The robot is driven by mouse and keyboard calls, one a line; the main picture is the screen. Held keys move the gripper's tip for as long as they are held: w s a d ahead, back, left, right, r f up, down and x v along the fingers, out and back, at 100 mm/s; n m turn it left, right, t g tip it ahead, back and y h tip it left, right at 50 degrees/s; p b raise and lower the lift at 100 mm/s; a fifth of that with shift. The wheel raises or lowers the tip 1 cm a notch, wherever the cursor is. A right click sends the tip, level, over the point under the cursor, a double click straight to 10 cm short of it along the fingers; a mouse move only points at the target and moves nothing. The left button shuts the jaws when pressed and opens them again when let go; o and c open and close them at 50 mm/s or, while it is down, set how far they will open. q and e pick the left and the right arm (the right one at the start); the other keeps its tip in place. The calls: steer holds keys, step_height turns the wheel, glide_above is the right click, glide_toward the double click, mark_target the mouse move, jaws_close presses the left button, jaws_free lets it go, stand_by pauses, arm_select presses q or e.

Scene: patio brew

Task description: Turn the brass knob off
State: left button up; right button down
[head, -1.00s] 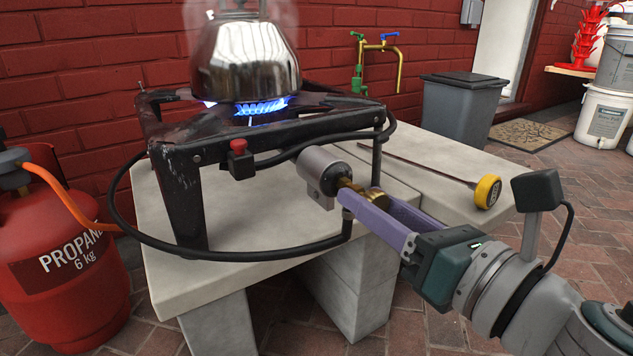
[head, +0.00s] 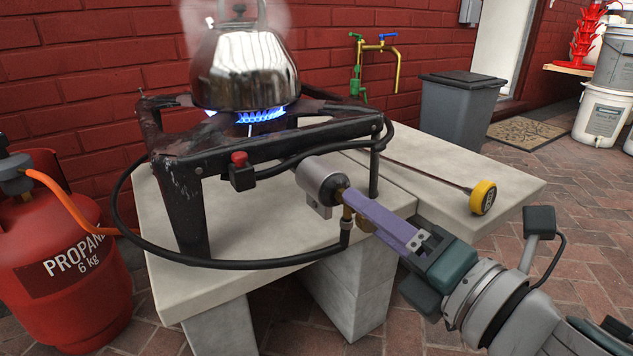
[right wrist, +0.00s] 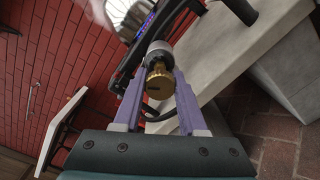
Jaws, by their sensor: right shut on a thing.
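The brass knob (right wrist: 159,82) sits on the end of a grey metal valve body (head: 318,180) at the front of the black burner stand (head: 180,205). My right gripper (right wrist: 158,90) is shut on the knob, one purple finger on each side of it in the right wrist view. In the head view the right gripper (head: 362,208) mostly hides the knob. A blue flame (head: 262,117) burns under the steel kettle (head: 240,70). My left gripper is in neither view.
The stand is on a pale stone bench (head: 225,285). A black hose (head: 215,262) loops in front of it. A red propane cylinder (head: 70,290) stands at left. A probe with a yellow dial (head: 483,197) lies on the bench at right. A grey bin (head: 455,110) stands behind.

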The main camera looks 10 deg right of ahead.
steer(key=m+p, duration=0.2)
steer(key=m, duration=0.4)
steer(key=m+p, duration=0.2)
steer(key=m, duration=0.4)
steer(key=shift+m, duration=0.4)
steer(key=m+p, duration=0.1)
steer(key=m, duration=0.1)
steer(key=shift+m, duration=0.3)
steer(key=m, duration=0.3)
steer(key=shift+m+p, duration=0.4)
steer(key=m, duration=0.4)
steer(key=shift+m, duration=0.3)
